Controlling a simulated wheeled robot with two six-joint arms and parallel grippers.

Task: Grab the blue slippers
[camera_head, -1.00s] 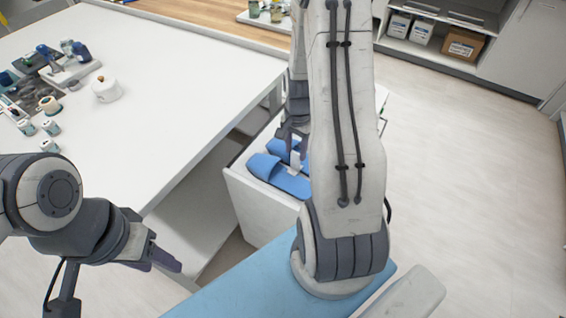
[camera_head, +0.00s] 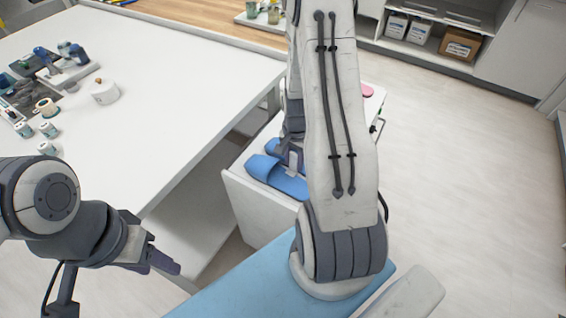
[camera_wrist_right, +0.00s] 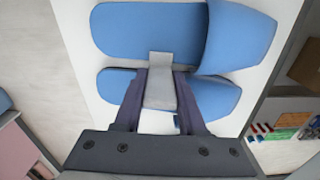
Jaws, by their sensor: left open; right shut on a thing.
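The pair of blue slippers (camera_head: 277,180) lies side by side on the white cabinet (camera_head: 258,212), partly hidden behind my right arm. The slippers (camera_wrist_right: 145,30) show large in the right wrist view, with a small light-grey piece (camera_wrist_right: 160,92) lying across them. My right gripper (camera_wrist_right: 160,78) is shut on this grey piece, one finger on each side of it. In the head view the right gripper (camera_head: 291,155) is down at the slippers. My left gripper (camera_head: 160,264) is open and empty, in front of the white table and away from the slippers.
The large white table (camera_head: 170,90) stands left of the cabinet, with jars and a white pot (camera_head: 104,92) on it. A pink item (camera_head: 367,90) lies at the cabinet's far end. A blue padded surface (camera_head: 235,285) is in front. The floor at right is clear.

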